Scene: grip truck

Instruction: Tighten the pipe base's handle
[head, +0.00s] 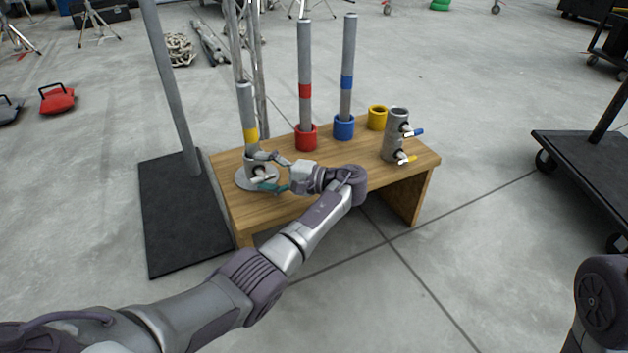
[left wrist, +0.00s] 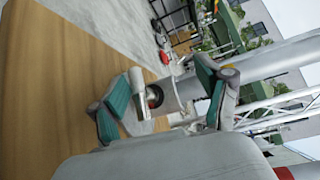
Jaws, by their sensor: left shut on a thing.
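The pipe base (head: 243,181) is a grey socket on a round plate at the left end of the wooden table. A grey pipe with a yellow band (head: 250,135) stands upright in it. Its handle (left wrist: 138,95) is a short light metal bar on the socket's side. My left gripper (head: 267,172) is at the base from the right, its fingers spread around the handle area; it is shut on the handle. In the left wrist view its teal-padded fingers (left wrist: 165,98) show, one against the bar. The exact contact is partly hidden. My right gripper is out of view.
On the table (head: 300,205) stand pipes in a red cup (head: 306,138) and a blue cup (head: 344,127), an empty yellow cup (head: 377,118), and a grey fitting with blue and yellow handles (head: 395,140). A black plate with a pole (head: 180,225) stands left of the table.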

